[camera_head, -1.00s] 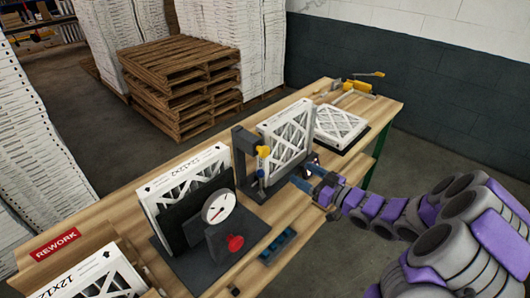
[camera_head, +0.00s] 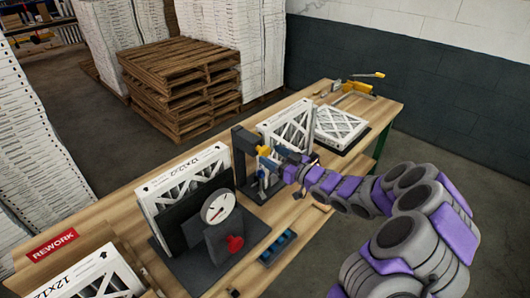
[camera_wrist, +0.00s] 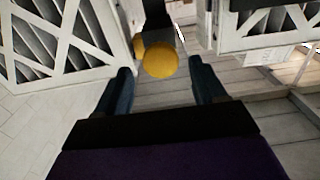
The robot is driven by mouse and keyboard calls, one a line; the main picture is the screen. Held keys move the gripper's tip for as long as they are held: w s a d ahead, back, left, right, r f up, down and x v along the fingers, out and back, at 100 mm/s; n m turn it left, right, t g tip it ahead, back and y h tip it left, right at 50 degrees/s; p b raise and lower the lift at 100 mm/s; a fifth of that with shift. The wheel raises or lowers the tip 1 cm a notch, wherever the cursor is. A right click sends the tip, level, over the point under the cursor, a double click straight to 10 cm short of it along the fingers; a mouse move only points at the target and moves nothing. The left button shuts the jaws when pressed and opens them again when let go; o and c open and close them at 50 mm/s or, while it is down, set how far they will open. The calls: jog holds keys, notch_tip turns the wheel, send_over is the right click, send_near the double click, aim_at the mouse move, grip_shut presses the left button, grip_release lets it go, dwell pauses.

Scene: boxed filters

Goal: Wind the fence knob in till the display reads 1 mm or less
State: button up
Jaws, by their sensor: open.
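A yellow knob (camera_head: 264,151) sits on a dark upright fixture (camera_head: 243,160) in the middle of the bench. My gripper (camera_head: 276,163) is open close by it, on its right side. In the wrist view the round yellow knob (camera_wrist: 161,59) shows just beyond and between the two open fingertips (camera_wrist: 158,78), with no grip on it. A red knob (camera_head: 234,243) stands on another dark fixture, below a round white dial (camera_head: 217,207) with a needle. I cannot read a number on any display, and the frames do not label which knob is the fence knob.
White-framed filters stand near the yellow knob (camera_head: 285,128) and behind the dial (camera_head: 180,180); another lies flat (camera_head: 340,127). A blue tray (camera_head: 278,246) lies at the bench's front edge. A red REWORK sign (camera_head: 53,245) is at left. Pallets (camera_head: 180,75) stand behind.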

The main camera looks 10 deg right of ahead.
aim_at(267, 152)
jog(key=shift+x, duration=2.1)
jog(key=shift+c, duration=0.5)
jog(key=c, duration=0.9)
